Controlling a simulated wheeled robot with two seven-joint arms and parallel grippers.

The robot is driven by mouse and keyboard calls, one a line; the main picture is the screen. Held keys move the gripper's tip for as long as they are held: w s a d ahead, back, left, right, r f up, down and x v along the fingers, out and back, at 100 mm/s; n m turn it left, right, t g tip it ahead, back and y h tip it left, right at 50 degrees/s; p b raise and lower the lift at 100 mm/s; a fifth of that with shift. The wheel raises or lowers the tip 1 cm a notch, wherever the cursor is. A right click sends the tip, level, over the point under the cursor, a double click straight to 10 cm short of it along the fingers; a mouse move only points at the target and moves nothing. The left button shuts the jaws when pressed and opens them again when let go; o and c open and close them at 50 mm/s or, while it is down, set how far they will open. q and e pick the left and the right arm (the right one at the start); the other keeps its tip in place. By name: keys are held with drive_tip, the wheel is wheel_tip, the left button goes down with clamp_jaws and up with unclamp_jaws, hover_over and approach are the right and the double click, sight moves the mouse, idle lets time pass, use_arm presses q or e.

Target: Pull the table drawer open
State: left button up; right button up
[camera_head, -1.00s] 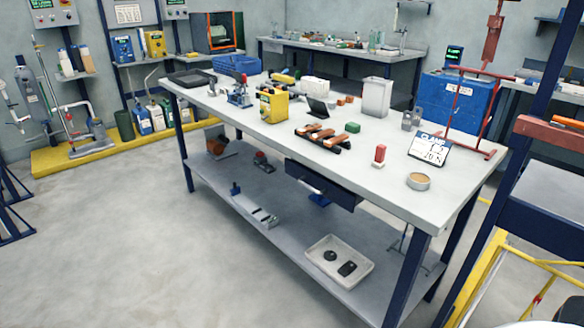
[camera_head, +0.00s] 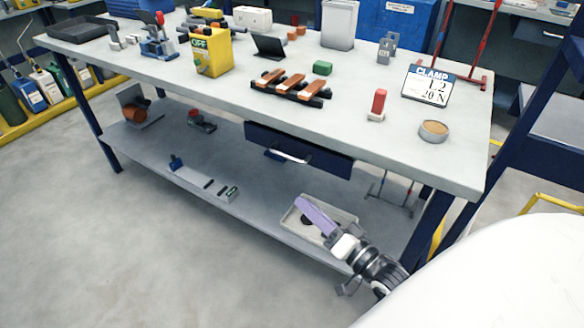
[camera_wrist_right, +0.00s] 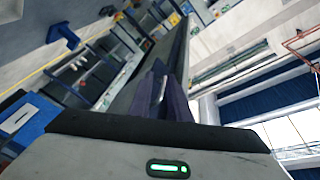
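The table drawer (camera_head: 330,163) is a dark blue box under the front edge of the grey-white worktop (camera_head: 462,172). It looks closed. A pale bar handle (camera_head: 288,157) is on its front face. My right gripper (camera_head: 300,203) rises from the bottom right, below and in front of the drawer, with purple fingers pointing up and left. It is apart from the handle and holds nothing that I can see. In the right wrist view its dark purple fingers (camera_wrist_right: 160,85) point up the picture; the gap between them is unclear. My left gripper is not in view.
The lower shelf (camera_head: 262,215) holds a white tray (camera_head: 345,219) behind my right gripper and a few small parts. The table leg (camera_head: 430,225) stands right of the gripper. Clamps (camera_head: 290,86) and a sign (camera_head: 428,86) sit on the worktop. The floor in front is clear.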

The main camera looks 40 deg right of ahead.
drive_tip(key=w+d+r+m+t, duration=0.1)
drive_tip(key=w+r, duration=0.4)
drive_tip(key=w, duration=0.6)
drive_tip(key=shift+d+r+m+t+b, duration=0.25)
drive_tip(key=shift+d+m+t, duration=0.2)
drive_tip(key=shift+d, duration=0.5)
drive_tip(key=shift+w, duration=0.1)
clamp_jaws()
